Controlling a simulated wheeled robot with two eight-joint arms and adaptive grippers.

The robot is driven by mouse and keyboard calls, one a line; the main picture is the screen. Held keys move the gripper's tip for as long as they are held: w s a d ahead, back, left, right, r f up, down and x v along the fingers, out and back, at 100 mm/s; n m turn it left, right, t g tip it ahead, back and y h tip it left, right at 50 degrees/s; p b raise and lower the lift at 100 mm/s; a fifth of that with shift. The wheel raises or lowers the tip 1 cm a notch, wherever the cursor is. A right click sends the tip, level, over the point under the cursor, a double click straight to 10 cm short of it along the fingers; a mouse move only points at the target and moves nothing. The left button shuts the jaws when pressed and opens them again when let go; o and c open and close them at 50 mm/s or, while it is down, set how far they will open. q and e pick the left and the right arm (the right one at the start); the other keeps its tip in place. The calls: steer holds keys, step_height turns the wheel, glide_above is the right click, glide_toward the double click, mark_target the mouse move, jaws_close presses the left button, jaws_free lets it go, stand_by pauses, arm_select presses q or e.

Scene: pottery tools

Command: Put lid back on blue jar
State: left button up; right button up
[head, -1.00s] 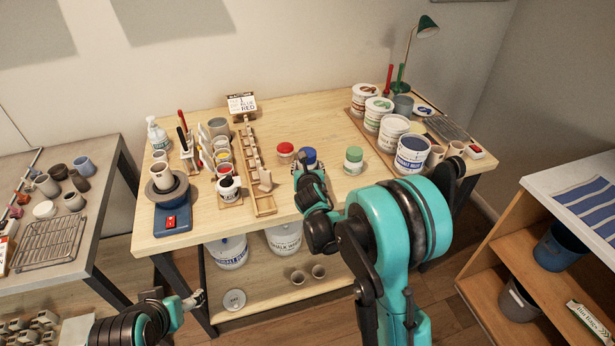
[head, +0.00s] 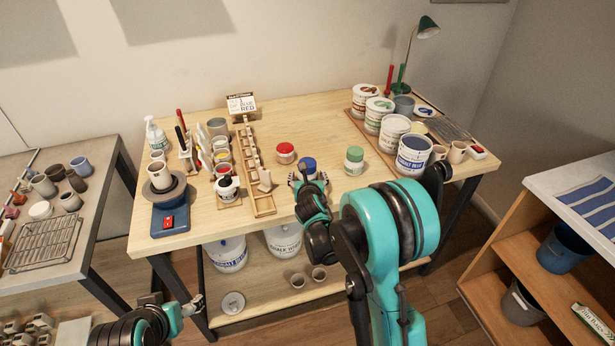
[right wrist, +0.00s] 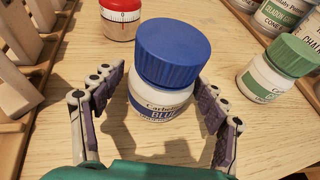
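The blue jar (head: 308,172) stands upright near the table's front edge. In the right wrist view, the blue jar (right wrist: 158,104) has a white body with a blue label. Its ridged blue lid (right wrist: 172,52) sits on top and looks level with the jar; the threads are hidden. The lid also shows in the head view (head: 308,162). My right gripper (right wrist: 160,112) is open, one finger on each side of the jar, with table visible between the fingers and the jar. My left gripper (head: 196,304) is low at the left, away from the table; its finger opening is unclear.
A wooden rack (head: 258,185) lies further left. Large glaze tubs, including a cobalt blue one (head: 412,157), stand at the right. The tabletop behind the jars is clear.

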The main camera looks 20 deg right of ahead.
steer(key=shift+r, duration=0.25)
steer(key=p+v, duration=0.3)
steer(key=v, duration=0.9)
steer(key=shift+f, duration=0.1)
steer(key=s+r+m+g+y, duration=0.1)
steer(key=s+r+m+g, duration=0.1)
steer(key=s+m, duration=1.1)
steer(key=s+r+m+g+y, duration=0.2)
steer(key=s+m+g, duration=0.2)
steer(key=s+m, duration=0.9)
steer(key=m, duration=0.7)
steer(key=shift+a, duration=0.2)
